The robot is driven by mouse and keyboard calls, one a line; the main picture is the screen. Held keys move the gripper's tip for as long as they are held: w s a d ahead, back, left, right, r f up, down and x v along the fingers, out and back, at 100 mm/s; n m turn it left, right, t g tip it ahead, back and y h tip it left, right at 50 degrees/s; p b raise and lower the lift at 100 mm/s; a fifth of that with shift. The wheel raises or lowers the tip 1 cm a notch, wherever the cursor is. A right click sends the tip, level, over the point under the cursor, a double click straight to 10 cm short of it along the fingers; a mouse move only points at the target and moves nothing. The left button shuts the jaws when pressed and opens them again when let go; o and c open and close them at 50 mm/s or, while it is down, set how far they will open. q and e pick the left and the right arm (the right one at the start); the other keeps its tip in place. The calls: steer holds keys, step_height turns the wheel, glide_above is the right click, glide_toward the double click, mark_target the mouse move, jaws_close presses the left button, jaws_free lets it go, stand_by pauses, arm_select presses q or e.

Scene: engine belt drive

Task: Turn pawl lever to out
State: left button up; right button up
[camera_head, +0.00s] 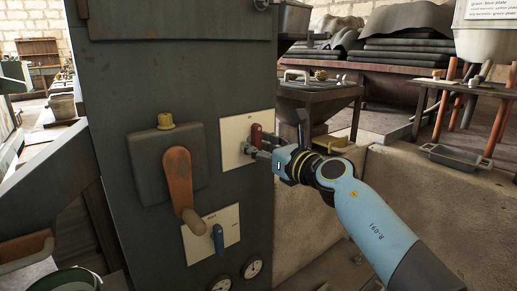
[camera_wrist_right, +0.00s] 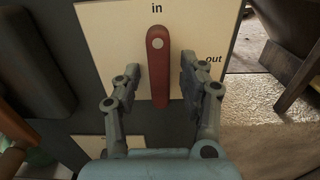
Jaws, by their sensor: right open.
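The red pawl lever (camera_head: 256,134) sits on a cream plate (camera_head: 236,128) on the dark cabinet's front. In the right wrist view the lever (camera_wrist_right: 158,68) hangs roughly straight down from its pivot, with "in" printed above the pivot and "out" to the right. My right gripper (camera_head: 254,149) is at the lever. In the wrist view the open fingers of this gripper (camera_wrist_right: 163,72) stand on either side of the lever, with gaps visible on both sides. My left gripper is not in view.
An orange-brown handle (camera_head: 179,178) on a grey box juts out left of the plate. A blue lever (camera_head: 218,238) on a second cream plate and two gauges (camera_head: 252,268) are below. A stone ledge (camera_head: 425,205) lies to the right.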

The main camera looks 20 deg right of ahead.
steer(key=shift+w, duration=0.1)
jaws_close()
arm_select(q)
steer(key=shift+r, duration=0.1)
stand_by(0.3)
